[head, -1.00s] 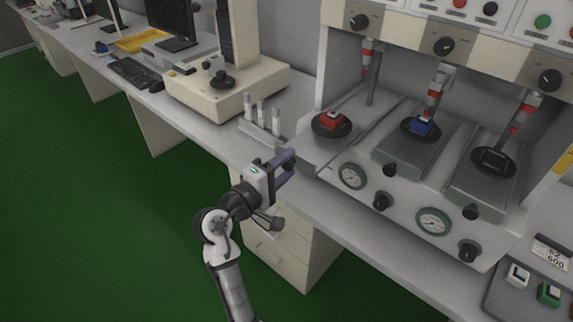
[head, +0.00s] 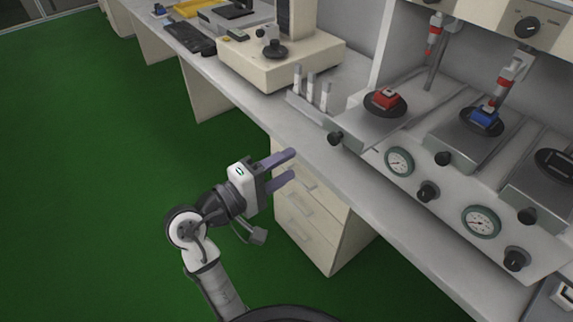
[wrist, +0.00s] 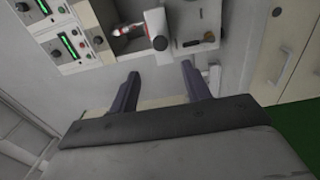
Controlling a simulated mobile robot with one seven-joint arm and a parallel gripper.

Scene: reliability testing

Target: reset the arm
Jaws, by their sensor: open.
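My gripper (head: 292,165) is open and empty in the head view. Its two purple-grey fingers are apart and point right, in front of the bench edge and the drawer unit. My arm is bent, with the forearm rising from the bottom of the head view. In the wrist view the two fingers of my gripper (wrist: 158,85) are spread with nothing between them. Part of the testing machine (wrist: 130,30) shows beyond them, tilted in that view.
The bench top (head: 262,122) runs diagonally close to my gripper. A rack of white tubes (head: 310,95) stands near its edge. The testing machine holds a red block (head: 386,97) and a blue block (head: 485,114). A drawer unit (head: 310,220) stands below. The green floor (head: 90,180) at left is clear.

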